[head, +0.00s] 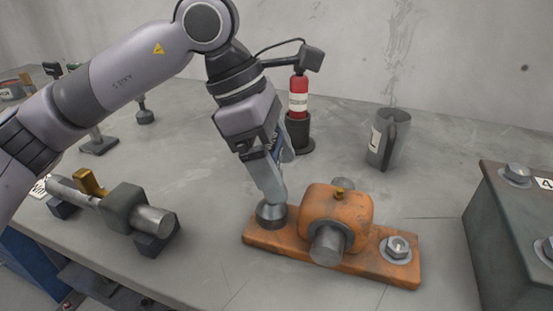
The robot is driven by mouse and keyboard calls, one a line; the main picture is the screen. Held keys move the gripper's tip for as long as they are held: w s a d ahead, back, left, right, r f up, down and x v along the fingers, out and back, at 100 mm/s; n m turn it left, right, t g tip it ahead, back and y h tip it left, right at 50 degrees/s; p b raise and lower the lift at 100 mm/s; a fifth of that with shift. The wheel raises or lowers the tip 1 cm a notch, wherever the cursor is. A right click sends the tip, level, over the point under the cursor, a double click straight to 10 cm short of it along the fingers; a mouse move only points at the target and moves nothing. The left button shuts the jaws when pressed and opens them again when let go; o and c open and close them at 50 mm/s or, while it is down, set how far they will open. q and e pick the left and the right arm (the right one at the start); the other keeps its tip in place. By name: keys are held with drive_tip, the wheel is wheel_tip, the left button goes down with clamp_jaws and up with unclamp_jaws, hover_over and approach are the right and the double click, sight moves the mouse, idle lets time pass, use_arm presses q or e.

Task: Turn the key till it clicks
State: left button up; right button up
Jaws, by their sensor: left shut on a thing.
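An orange bearing block (337,213) with a grey shaft (327,246) through it stands on an orange base plate (380,270). A bare hex bolt (397,247) with a washer is at the plate's right end. A dark, rounded, knob-like piece (271,215), seemingly the key's lower end, sits upright on the plate's left end and hides what is under it. My left gripper (272,190) points down just above it, shut on the key. The fingers hide most of the key, and its turn angle cannot be told. My right gripper is not in view.
Behind are a red bottle (298,97) in a dark holder (299,133) and a grey mug (383,140). A shaft with a dark block (123,207) lies left. A dark metal box with bolts (515,240) stands right. The tabletop in front of the mug is clear.

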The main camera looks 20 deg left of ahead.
use_arm(q)
drive_tip(key=shift+r, duration=0.1)
drive_tip(key=shift+m+g, duration=0.4)
drive_tip(key=shift+m, duration=0.8)
drive_tip(key=shift+s+m+g+p, duration=0.1)
drive_tip(key=shift+m+g+p, duration=0.4)
drive_tip(key=shift+m, duration=0.7)
drive_tip(key=shift+n+b, duration=0.3)
drive_tip(key=shift+n, duration=0.1)
drive_tip(key=shift+r+p, duration=2.5)
drive_tip(key=shift+r, duration=1)
